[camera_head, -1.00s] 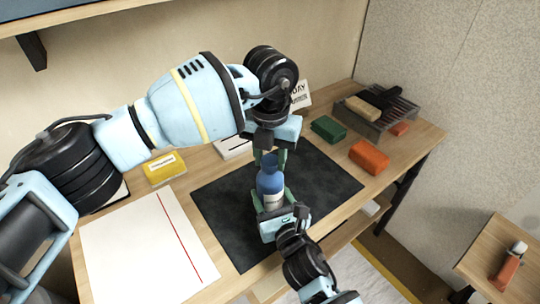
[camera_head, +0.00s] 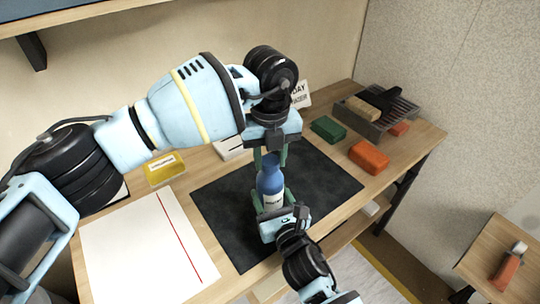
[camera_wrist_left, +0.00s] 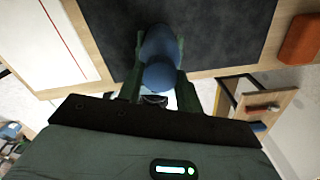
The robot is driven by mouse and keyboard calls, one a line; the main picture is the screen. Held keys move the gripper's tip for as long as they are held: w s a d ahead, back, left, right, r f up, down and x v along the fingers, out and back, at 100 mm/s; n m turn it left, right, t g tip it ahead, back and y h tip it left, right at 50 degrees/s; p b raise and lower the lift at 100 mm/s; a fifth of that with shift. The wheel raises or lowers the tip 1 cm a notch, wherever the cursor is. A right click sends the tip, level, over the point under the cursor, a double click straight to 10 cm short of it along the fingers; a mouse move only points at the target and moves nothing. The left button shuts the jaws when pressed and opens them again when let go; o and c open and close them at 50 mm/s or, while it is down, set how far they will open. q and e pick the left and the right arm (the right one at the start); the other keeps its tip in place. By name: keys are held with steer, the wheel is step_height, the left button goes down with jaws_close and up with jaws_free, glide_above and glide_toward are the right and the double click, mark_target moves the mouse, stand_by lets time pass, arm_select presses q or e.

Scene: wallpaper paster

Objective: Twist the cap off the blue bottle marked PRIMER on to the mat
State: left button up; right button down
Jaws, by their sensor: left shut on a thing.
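The blue bottle (camera_head: 270,182) stands upright over the dark mat (camera_head: 318,180), a pale label on its front; the lettering is too small to read fully. My left gripper (camera_head: 270,160) points down from above and is shut on the blue cap (camera_wrist_left: 160,76) at the bottle's top. In the left wrist view the cap is between its green fingers, with the bottle (camera_wrist_left: 158,45) below. My right gripper (camera_head: 272,203) comes from the front, its green fingers on both sides of the bottle's lower body. I cannot tell whether the cap is loose.
A white sheet with a red line (camera_head: 150,245) lies left of the mat. A yellow box (camera_head: 165,168) is behind it. A green block (camera_head: 328,129), an orange block (camera_head: 368,158) and a grey tray (camera_head: 375,112) are at the right. The mat's right part is clear.

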mark_target(270, 160)
arm_select(q)
steer(key=shift+r, duration=0.1)
steer(key=shift+r, duration=1)
steer(key=shift+r, duration=2)
arm_select(e)
steer(key=shift+c, duration=2.1)
jaws_free()
arm_select(q)
steer(key=shift+f, duration=0.1)
arm_select(e)
steer(key=v, duration=1)
steer(key=shift+s+f, duration=0.1)
steer(key=shift+s, duration=0.15)
arm_select(q)
steer(key=shift+f, duration=0.1)
arm_select(e)
steer(key=shift+v, duration=0.85)
